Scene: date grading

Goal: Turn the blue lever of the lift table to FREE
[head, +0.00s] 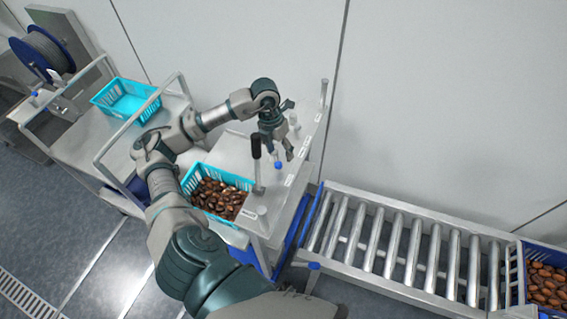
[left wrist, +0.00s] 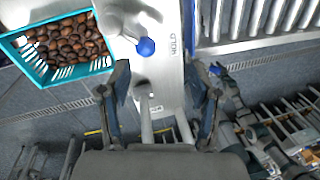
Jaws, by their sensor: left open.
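The blue lever's round knob (head: 278,165) stands on the pale lift table (head: 238,152). In the left wrist view the blue knob (left wrist: 146,46) is beside a label reading HOLD (left wrist: 174,43). No FREE label can be read. My left gripper (head: 285,146) is above the table top, close to the knob. In the left wrist view its two fingers are spread apart (left wrist: 161,80), and the knob is beyond the fingertips, slightly left of centre. Nothing is between the fingers. I cannot make out my right gripper.
An empty turquoise crate (head: 124,117) is farther left. A roller conveyor (head: 410,249) runs right to a blue crate of dates (head: 546,258). A wall (head: 440,90) is behind.

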